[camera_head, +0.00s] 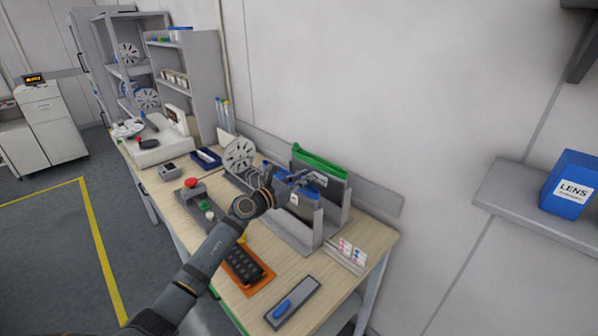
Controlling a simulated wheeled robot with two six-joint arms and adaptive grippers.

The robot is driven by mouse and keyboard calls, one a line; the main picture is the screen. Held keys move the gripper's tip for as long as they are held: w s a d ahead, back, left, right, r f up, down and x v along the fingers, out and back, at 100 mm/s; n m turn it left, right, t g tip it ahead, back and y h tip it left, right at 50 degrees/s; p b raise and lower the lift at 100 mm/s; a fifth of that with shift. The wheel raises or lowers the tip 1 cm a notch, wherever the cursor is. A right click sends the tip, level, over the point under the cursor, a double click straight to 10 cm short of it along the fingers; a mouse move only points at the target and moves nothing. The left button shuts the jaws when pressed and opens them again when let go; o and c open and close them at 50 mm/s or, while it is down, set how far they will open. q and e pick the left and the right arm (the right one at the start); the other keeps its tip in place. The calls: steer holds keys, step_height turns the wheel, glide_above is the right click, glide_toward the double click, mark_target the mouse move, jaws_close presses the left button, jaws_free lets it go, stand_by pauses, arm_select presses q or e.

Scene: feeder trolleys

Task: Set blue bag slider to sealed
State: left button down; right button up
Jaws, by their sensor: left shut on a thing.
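The blue bag (312,193), with a blue top edge and a grey body, stands upright in a grey rack (298,239) on the wooden bench. My left gripper (300,179) reaches in from the lower left and is at the bag's top edge. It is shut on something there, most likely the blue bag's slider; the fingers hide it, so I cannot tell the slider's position. A green-topped bag (322,162) stands behind in the same rack. My right gripper is not in view.
A white reel (239,156) stands left of the rack. A red-button box (191,186) is near my left forearm. An orange tray (246,268) and a grey tray with a blue piece (284,306) lie in front. A wall shelf (520,205) holds a blue LENS box (571,184).

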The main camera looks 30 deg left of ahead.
mark_target(313, 192)
arm_select(q)
steer(key=d+p, duration=0.1)
steer(key=d, duration=0.1)
steer(key=s+d+p, duration=0.1)
steer(key=shift+s+d, duration=0.2)
steer(key=shift+d, duration=0.15)
steer(key=shift+s+d+p, duration=0.1)
steer(key=shift+d+p, duration=0.2)
steer(key=shift+d, duration=0.05)
steer(key=shift+f, duration=0.1)
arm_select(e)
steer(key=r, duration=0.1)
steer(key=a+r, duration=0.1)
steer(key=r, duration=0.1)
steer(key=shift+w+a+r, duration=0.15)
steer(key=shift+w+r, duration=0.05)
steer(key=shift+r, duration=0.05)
arm_select(q)
steer(key=c, duration=1.3)
jaws_free()
steer(key=shift+d, duration=0.1)
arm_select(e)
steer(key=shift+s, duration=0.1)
arm_select(q)
steer(key=shift+s+a, duration=0.2)
steer(key=v, duration=0.7)
steer(key=shift+d, duration=0.1)
